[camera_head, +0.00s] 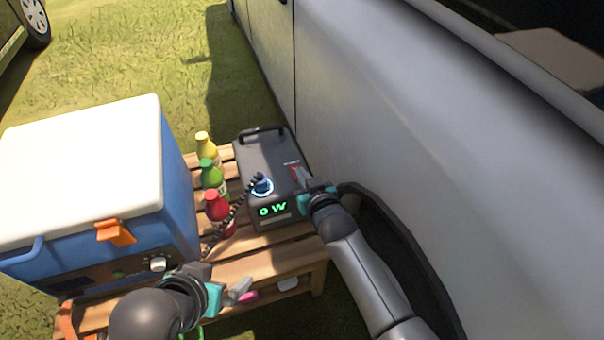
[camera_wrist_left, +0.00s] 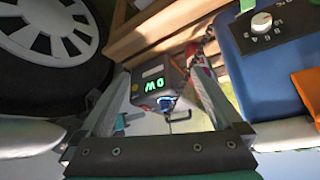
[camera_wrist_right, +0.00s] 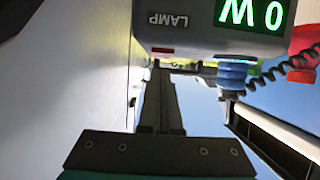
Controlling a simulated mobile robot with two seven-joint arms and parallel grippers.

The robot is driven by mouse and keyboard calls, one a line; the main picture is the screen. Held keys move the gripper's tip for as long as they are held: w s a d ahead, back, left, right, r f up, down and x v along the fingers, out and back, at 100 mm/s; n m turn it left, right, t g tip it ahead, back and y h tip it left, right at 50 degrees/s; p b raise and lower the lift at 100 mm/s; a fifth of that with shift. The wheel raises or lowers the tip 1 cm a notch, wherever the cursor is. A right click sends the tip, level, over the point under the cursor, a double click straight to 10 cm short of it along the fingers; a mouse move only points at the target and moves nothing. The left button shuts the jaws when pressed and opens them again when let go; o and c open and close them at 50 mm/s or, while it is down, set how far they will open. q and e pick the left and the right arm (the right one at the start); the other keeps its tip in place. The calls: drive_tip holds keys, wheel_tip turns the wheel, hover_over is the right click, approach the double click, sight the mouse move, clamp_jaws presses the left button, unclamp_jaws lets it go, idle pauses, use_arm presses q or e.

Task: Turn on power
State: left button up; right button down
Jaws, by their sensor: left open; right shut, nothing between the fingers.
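A dark grey power station (camera_head: 262,150) stands on a wooden slatted table, its green display (camera_head: 272,209) lit and reading 0 W. A blue plug (camera_head: 261,186) with a coiled black cable sits in it. A blue cooler box (camera_head: 180,190) with a white lid is at the left; its front panel has a white knob (camera_head: 157,264), also in the left wrist view (camera_wrist_left: 262,22). My right gripper (camera_head: 300,177) is shut and empty at the power station's right side, near a small red part beside LAMP lettering (camera_wrist_right: 162,50). My left gripper (camera_head: 240,290) is open and empty, right of the knob.
Yellow, green and red bottles (camera_head: 212,176) stand between cooler and power station. A grey vehicle body (camera_head: 400,110) rises close on the right, by my right arm. The wooden table (camera_head: 265,265) has bare slats in front. Grass lies behind.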

drive_tip(key=shift+r, duration=0.2)
drive_tip(key=r+p, duration=0.1)
drive_tip(key=p, duration=0.1)
drive_tip(key=r+p, duration=0.2)
drive_tip(key=shift+s+d+r, duration=0.1)
drive_tip(key=shift+s+r, duration=0.1)
drive_tip(key=shift+r, duration=0.05)
use_arm(q)
drive_tip(key=s+a+f+g+p, duration=0.1)
drive_tip(key=s+f, duration=0.2)
drive_tip(key=f, duration=0.4)
drive_tip(key=s+a+f+g+y+p, duration=0.1)
drive_tip(key=s+a+f+p, duration=0.1)
drive_tip(key=f, duration=0.4)
drive_tip(key=s+a+f+g+p, duration=0.1)
drive_tip(key=s+a+f+p, duration=0.1)
drive_tip(key=s+f, duration=0.2)
drive_tip(key=shift+a+f+g, duration=0.15)
drive_tip(key=shift+f+g, duration=0.15)
drive_tip(key=shift+f, duration=1.5)
use_arm(e)
drive_tip(key=f+v, duration=0.2)
drive_tip(key=v, duration=0.7)
drive_tip(key=shift+s+d, duration=0.2)
drive_tip(key=shift+s, duration=0.55)
